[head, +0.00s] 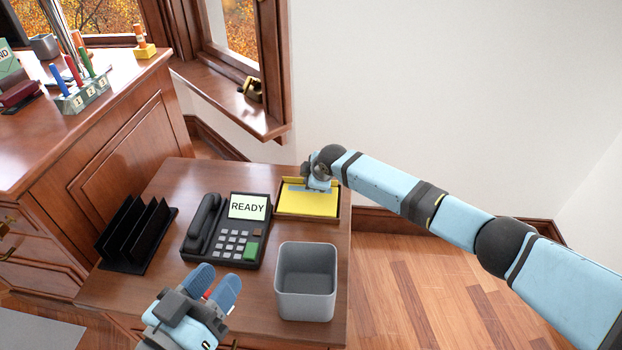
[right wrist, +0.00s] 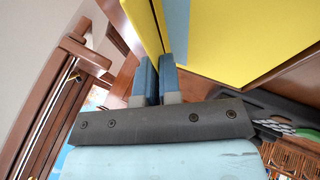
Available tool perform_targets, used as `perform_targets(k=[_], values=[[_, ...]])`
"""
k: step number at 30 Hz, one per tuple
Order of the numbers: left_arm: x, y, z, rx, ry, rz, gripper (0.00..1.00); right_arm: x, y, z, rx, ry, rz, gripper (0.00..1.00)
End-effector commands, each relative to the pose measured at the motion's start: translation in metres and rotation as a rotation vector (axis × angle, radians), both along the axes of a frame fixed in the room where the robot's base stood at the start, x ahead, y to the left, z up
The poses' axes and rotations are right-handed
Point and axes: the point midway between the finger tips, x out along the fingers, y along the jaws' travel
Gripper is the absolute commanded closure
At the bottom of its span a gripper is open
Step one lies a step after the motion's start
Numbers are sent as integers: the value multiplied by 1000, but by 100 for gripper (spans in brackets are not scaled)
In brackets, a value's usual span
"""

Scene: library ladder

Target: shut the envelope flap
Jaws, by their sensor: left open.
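The yellow envelope (head: 310,204) lies in a shallow wooden tray (head: 337,215) at the far right of the low cabinet top, with a blue-grey strip at its far side. My right gripper (head: 318,184) is at that far edge. In the right wrist view its two blue fingers (right wrist: 158,78) are close together, and the thin yellow envelope flap (right wrist: 142,22) stands nearly edge-on and runs down between them. The flap's hinge is partly hidden. My left gripper (head: 216,282) is open and empty in front of the phone, above the cabinet.
A black phone (head: 226,232) showing READY stands left of the tray. A grey bin (head: 305,282) stands in front, and a black file rack (head: 135,232) at left. A wooden desk (head: 110,120) with pens and the window sill (head: 225,95) lie beyond. Floor to the right is clear.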

Motion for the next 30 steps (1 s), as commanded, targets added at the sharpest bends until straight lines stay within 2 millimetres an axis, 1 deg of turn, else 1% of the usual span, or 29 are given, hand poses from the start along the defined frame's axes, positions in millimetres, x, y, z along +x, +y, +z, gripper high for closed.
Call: perform_targets(k=[5, 8, 11, 15, 19, 23, 27, 30], values=[[0, 0, 0, 0, -1, 0, 57, 0, 0, 0, 0, 0, 0, 100], [0, 0, 4, -1, -3, 1, 57, -1, 0, 0, -2, -9, -1, 100], [0, 1, 17, -19, -34, 12, 57, -4, 0, 0, -12, -50, -2, 100], [-1, 3, 38, -52, -92, 33, 57, -9, 1, -3, -33, -150, -3, 100], [-2, 4, 48, -69, -129, 44, 57, -13, 2, -8, -51, -240, -1, 100], [-2, 4, 50, -75, -141, 48, 57, -16, 4, -13, -65, -327, 0, 100], [-2, 4, 44, -70, -131, 44, 57, -19, 5, -19, -80, -409, 0, 100], [-2, 3, 38, -61, -116, 40, 57, -20, 5, -20, -88, -452, 1, 100]])
